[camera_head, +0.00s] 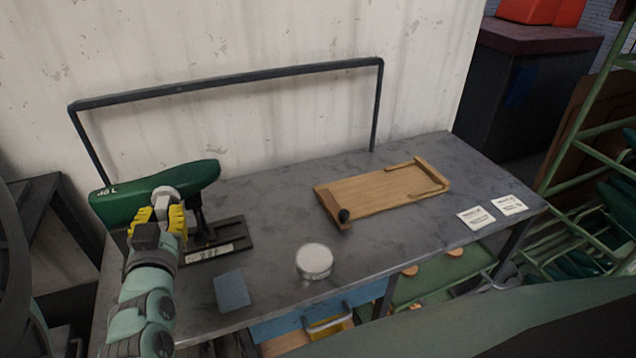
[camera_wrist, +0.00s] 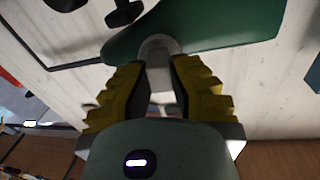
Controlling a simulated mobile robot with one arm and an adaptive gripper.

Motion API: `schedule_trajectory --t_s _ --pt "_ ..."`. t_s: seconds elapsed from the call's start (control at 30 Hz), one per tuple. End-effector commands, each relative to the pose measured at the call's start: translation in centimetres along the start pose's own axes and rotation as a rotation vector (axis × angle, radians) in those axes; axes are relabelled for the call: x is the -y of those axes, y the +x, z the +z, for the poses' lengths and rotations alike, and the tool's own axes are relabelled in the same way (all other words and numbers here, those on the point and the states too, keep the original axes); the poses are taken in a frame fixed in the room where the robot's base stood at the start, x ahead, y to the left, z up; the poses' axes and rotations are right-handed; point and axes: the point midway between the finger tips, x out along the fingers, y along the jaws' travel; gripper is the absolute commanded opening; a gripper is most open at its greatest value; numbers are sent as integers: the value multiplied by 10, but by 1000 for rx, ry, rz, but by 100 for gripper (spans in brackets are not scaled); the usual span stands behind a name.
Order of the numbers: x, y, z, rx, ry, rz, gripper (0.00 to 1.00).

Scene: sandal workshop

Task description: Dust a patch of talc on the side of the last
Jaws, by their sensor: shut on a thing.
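A round pot of white powder (camera_head: 314,257) stands at the bench's front middle.
A wooden board (camera_head: 380,195) with raised ends and a dark knob lies at the back right of the grey bench (camera_head: 270,205). Printed cards (camera_head: 476,218) lie at right, a blue-grey pad (camera_head: 231,291) at front left. A dark rail (camera_head: 235,78) runs behind.

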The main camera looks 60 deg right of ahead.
Motion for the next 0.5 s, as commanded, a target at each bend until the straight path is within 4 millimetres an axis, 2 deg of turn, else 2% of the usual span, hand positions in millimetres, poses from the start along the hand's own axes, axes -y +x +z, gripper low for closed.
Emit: schedule_trajectory --t_s 0.2,0.5 --pt "-20 1 -1 -1 -3 8 0" --pt "-20 3 -1 -1 1 4 0"
